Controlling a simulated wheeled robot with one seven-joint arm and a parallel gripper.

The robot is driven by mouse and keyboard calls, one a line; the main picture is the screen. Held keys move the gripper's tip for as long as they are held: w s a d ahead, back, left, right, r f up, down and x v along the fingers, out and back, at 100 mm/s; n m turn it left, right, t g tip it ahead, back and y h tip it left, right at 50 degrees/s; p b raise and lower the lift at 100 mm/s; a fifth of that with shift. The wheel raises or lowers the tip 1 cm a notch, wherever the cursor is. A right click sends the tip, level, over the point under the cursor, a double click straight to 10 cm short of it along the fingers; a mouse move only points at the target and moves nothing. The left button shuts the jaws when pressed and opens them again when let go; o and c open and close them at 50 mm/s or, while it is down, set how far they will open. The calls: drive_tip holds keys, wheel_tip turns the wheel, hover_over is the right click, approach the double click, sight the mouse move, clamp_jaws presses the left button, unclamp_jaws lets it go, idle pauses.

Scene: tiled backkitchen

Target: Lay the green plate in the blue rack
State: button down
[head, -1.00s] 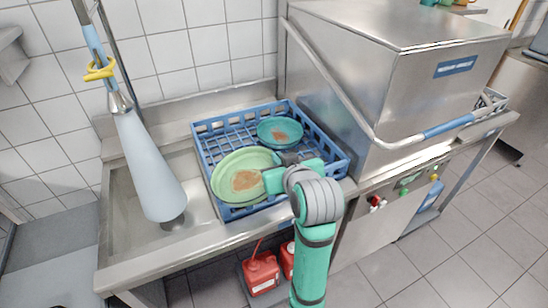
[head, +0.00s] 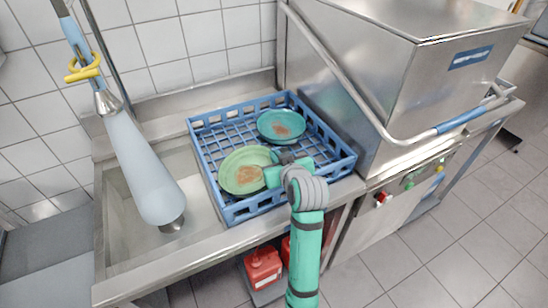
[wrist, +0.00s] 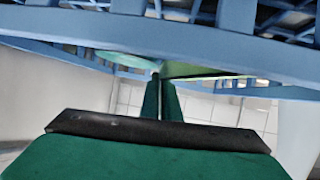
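The green plate (head: 229,177), with a brown smear, is at the front left of the blue rack (head: 236,213). In the head view it looks flat and within the rack's outline; I cannot tell whether it rests fully on the rack's floor. My gripper (head: 268,174) is at the plate's right edge. In the wrist view my two dark green fingers (wrist: 160,98) are close together on the rim of the green plate (wrist: 195,69), with the blue rack (wrist: 190,40) across the top. The contact itself is partly hidden.
A teal plate (head: 268,130) with a brown smear lies at the back of the rack. A steel dishwasher (head: 400,75) stands to the right. A hanging spray hose (head: 145,170) is at the left, over the sink. Red canisters (head: 263,265) stand below the counter.

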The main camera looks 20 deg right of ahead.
drive_tip(key=shift+s+a+f, duration=0.15)
drive_tip(key=shift+a+f, duration=0.05)
drive_tip(key=shift+f, duration=0.3)
drive_tip(key=shift+s, duration=0.1)
drive_tip(key=shift+f, duration=0.1)
drive_tip(key=c, duration=2)
unclamp_jaws()
drive_tip(key=shift+w, duration=0.2)
drive_tip(key=shift+s+d, duration=0.2)
drive_tip(key=shift+r, duration=0.2)
drive_tip(key=v, duration=1.2)
drive_tip(key=shift+a, duration=0.15)
